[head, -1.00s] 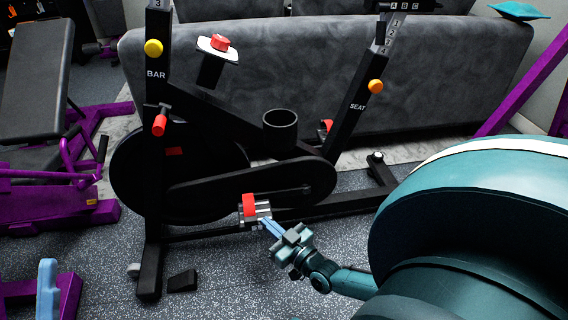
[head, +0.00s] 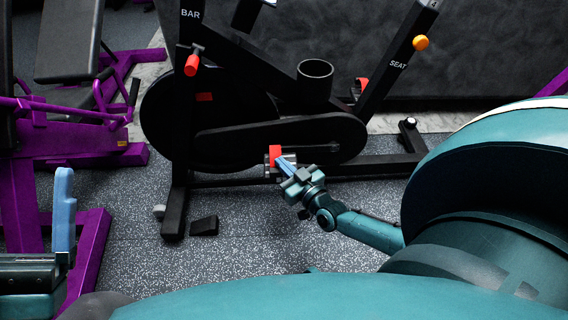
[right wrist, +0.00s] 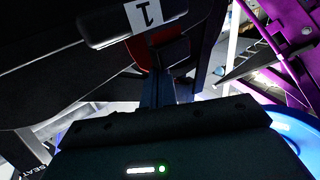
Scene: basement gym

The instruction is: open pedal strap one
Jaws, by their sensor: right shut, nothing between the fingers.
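The near pedal (head: 269,174) of the exercise bike has a red strap (head: 275,153) standing over it. My right gripper (head: 283,160) is shut and empty, its blue fingertips at the strap's right side in the head view; whether they touch it I cannot tell. In the right wrist view a dark block with a white "1" label (right wrist: 142,16) is close above the fingers (right wrist: 158,92), and a bit of red strap (right wrist: 138,52) shows behind them. My left gripper (head: 63,205) is at the lower left, only one blue finger clear, away from the bike.
The bike's crank cover (head: 285,139), front post and floor bars surround the pedal. Another red strap (head: 361,84) shows on the far side. A purple weight bench (head: 70,140) stands left. A small black block (head: 204,225) lies on the speckled floor, which is clear in front.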

